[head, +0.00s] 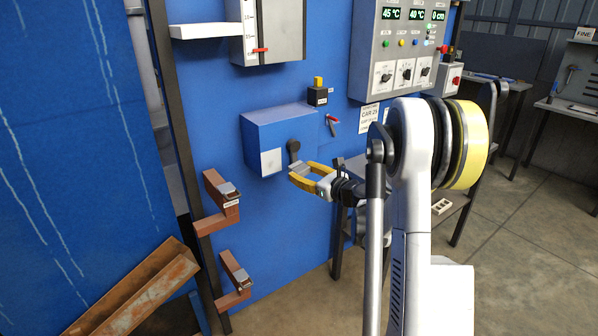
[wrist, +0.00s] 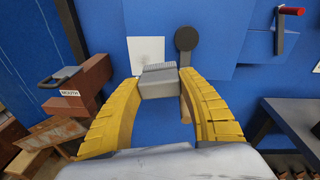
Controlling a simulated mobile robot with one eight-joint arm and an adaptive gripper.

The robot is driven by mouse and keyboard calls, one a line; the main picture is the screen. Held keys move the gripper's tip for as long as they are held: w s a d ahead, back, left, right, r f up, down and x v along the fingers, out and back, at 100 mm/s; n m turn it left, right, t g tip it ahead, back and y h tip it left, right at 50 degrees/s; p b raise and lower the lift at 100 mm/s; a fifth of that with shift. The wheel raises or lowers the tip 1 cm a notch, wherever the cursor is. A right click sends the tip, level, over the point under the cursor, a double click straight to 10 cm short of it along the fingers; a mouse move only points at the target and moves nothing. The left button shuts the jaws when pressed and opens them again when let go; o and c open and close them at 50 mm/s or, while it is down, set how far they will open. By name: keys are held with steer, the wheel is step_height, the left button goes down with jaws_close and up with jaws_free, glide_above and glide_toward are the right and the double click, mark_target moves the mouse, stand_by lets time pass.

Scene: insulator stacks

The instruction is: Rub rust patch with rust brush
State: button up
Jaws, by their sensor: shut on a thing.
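My gripper (head: 306,176) is in front of the blue box on the blue wall panel, with its yellow fingers pointing left. In the wrist view, my gripper (wrist: 159,84) is shut on a grey ribbed block, which looks like the rust brush (wrist: 158,83). A tan piece like a handle shows just below it, by the right finger. The bristles cannot be made out. No rust patch can be clearly told on the blue box. A rusty brown steel channel (head: 140,292) leans at the lower left in the head view, well apart from my gripper.
The blue box (head: 275,132) bears a white square and a dark round-ended lever (head: 293,147). A red-handled crank (head: 332,122) is to its right. Brown brackets (head: 219,200) jut out at the left. A control cabinet (head: 398,50) hangs above. A dark table stands at the right.

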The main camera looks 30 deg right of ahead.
steer(key=shift+s, duration=0.3)
steer(key=w+a+f+b, duration=0.1)
steer(key=a+f+b, duration=0.15)
steer(key=a, duration=0.55)
steer(key=shift+w+d+p, duration=0.15)
steer(key=shift+w+p, duration=0.3)
steer(key=shift+w, duration=2.4)
steer(key=shift+w, duration=1)
